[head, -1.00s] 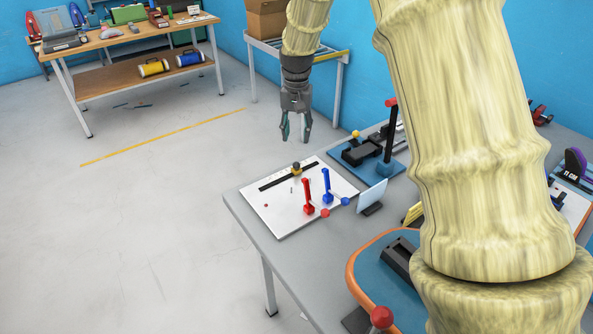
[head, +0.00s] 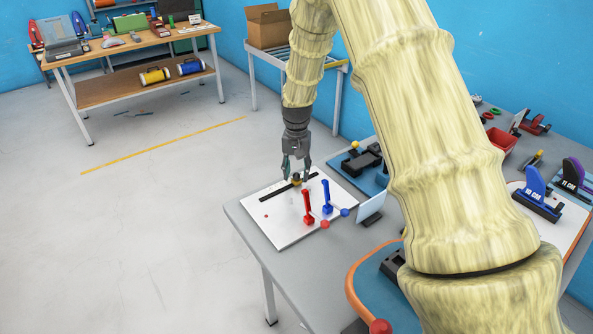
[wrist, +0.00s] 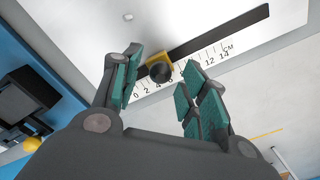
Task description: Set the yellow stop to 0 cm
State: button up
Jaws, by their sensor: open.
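The yellow stop (wrist: 158,63) with a black knob sits on the dark slotted track (wrist: 225,32) of the white board in the wrist view. It stands near the low-to-middle part of the cm scale (wrist: 218,57), around the 4 to 6 marks; the 0 mark is to its lower left. In the head view the stop (head: 296,183) is small and partly hidden under my gripper (head: 296,167). My gripper (wrist: 160,70) is open, its teal-padded fingers on either side of the stop, with visible gaps; contact cannot be told.
The white board (head: 283,230) also carries a red lever (head: 307,207) and a blue lever (head: 327,197). A blue device base (head: 367,178) lies behind it. A small upright panel (head: 370,207) stands to the right. Floor left of the table is clear.

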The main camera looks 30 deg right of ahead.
jog(key=shift+f, duration=0.3)
grip_shut()
jog(key=d, duration=0.4)
jog(key=w+d+p, duration=0.1)
jog(key=d, duration=0.1)
jog(key=shift+d, duration=0.15)
jog(key=shift+r, duration=0.1)
jog(key=shift+c, duration=1.8)
grip_release()
jog(key=o, duration=0.4)
jog(key=shift+d, duration=0.15)
jog(key=shift+c, duration=0.2)
